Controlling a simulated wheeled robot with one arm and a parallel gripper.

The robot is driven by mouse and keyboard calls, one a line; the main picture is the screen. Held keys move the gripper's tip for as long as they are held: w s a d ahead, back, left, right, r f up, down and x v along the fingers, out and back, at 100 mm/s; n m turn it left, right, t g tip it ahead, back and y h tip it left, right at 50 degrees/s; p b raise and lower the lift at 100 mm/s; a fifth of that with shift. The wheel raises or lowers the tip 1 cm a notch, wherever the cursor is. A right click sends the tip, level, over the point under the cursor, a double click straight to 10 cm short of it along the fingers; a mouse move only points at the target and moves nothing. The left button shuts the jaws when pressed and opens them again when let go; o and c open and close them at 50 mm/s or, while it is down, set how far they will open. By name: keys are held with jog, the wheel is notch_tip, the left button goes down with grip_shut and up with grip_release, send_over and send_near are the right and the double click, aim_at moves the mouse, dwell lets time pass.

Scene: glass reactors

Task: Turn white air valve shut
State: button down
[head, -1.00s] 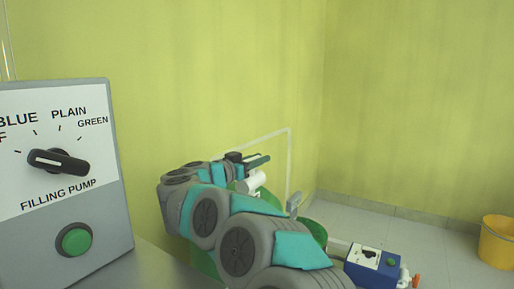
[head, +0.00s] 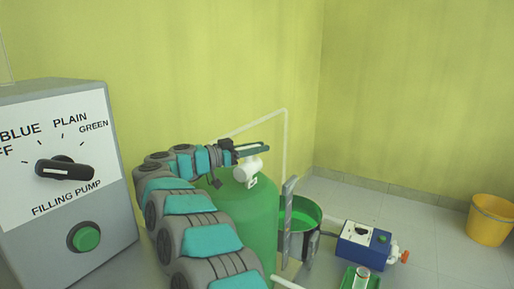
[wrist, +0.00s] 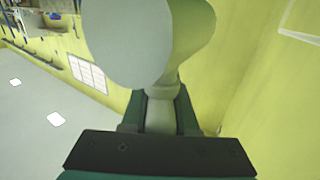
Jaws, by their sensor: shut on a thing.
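The white air valve (head: 247,171) sits on top of a green tank (head: 262,205) in the head view. In the wrist view the valve (wrist: 150,45) is a large pale rounded body with a narrower neck or handle below it. My gripper (head: 262,148) is at the top of the valve, its teal fingers pointing right. In the wrist view my gripper (wrist: 160,112) has its fingers on both sides of the pale narrow part and is shut on it. The valve's exact handle angle is hard to tell.
A filling pump panel (head: 70,205) with a black knob and green button stands at left. Right of the tank are a green-filled vessel (head: 300,213), a blue box (head: 362,245) and a yellow bucket (head: 490,220). A white pipe (head: 285,150) rises behind the tank.

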dwell(0.4)
jog(key=c, duration=0.7)
grip_release()
jog(key=shift+w+n+t+y, duration=0.1)
jog(key=shift+n+t+y, duration=0.35)
jog(key=shift+t, duration=0.25)
